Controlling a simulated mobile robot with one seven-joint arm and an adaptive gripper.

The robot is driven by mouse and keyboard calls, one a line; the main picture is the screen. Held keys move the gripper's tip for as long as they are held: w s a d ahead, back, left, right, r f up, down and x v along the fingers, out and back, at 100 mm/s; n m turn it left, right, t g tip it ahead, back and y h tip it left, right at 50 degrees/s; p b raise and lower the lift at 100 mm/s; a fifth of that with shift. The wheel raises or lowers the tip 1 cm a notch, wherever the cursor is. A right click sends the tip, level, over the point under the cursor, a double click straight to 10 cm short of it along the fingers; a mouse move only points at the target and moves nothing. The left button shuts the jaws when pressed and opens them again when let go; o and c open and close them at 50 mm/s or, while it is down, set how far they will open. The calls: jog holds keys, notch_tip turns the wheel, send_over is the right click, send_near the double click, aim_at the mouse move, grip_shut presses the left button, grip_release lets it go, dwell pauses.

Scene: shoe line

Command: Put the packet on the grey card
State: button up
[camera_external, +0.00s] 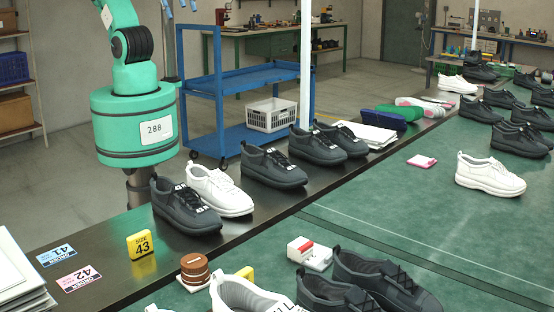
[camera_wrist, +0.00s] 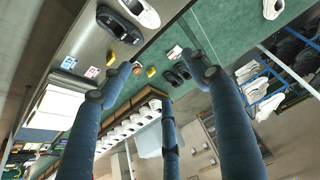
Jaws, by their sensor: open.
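A small flat pink-and-white item (camera_external: 421,161), possibly the packet, lies on the green surface in the external view; I cannot tell for certain. I cannot make out a grey card in either view. My gripper (camera_wrist: 162,72) is open and empty in the wrist view, its dark blue fingers spread wide, high above the line and apart from everything. In the external view only blue fingertips (camera_external: 180,4) show at the top edge; the rest of the gripper is out of frame.
Black and white shoes (camera_external: 273,166) line the dark ledge. A blue order card (camera_external: 56,255), a pink order card (camera_external: 79,279) and a yellow 43 marker (camera_external: 141,244) are at the near left. A white-and-red box (camera_external: 309,252) and brown round stack (camera_external: 194,268) stand nearby.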

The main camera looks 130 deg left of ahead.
jog(key=shift+s+f, duration=0.2)
jog(key=shift+s, duration=0.3)
jog(key=shift+s+f, duration=0.15)
jog(key=shift+s, duration=0.3)
jog(key=shift+f, duration=0.1)
notch_tip(320, 180, down, 7)
jog(key=b, duration=0.7)
jog(key=shift+o, duration=0.3)
jog(key=shift+r, duration=0.2)
